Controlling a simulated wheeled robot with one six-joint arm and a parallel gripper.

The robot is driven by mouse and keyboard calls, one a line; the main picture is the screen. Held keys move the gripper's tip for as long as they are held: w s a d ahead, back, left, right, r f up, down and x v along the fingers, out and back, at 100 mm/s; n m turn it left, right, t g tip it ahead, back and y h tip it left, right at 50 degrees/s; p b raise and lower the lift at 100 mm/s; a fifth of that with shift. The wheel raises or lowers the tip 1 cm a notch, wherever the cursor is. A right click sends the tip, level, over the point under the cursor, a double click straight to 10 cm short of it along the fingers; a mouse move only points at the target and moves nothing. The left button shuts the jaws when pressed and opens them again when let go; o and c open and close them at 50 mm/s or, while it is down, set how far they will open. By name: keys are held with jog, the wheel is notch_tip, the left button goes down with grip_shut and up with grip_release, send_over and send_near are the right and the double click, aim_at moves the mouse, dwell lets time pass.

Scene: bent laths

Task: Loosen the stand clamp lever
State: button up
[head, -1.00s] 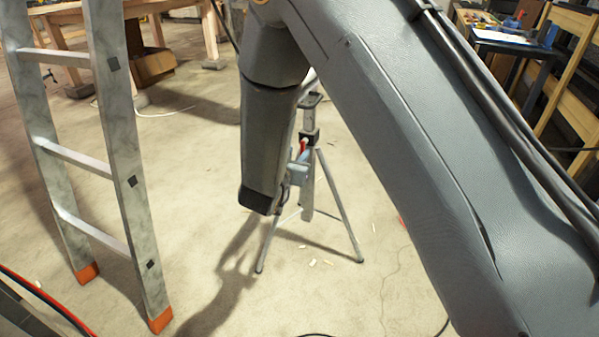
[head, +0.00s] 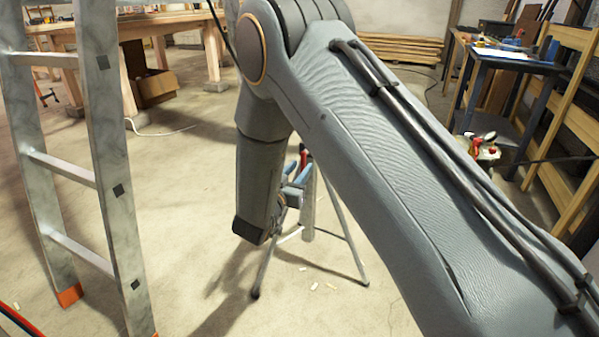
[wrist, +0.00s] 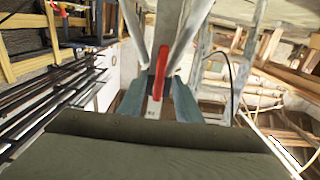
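The stand is a grey tripod (head: 308,213) on the floor, its upper part hidden behind my arm in the head view. A small piece of its red clamp lever (head: 303,158) shows beside my forearm. In the wrist view the red lever (wrist: 160,72) hangs in front of the stand's metal post. My gripper (wrist: 158,102) is open, with one blue-grey finger on each side of the lever's lower end. Gaps show between the lever and both fingers. In the head view my gripper (head: 298,183) is partly hidden by my wrist.
A ladder (head: 112,190) with orange feet stands at left. A blue-black table (head: 505,62) with tools is at the back right, beside wooden racks (head: 560,120). Small wood bits lie near the tripod on otherwise open floor.

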jog(key=shift+w+d, duration=0.1)
jog(key=shift+w, duration=0.1)
jog(key=shift+c, duration=0.2)
grip_shut()
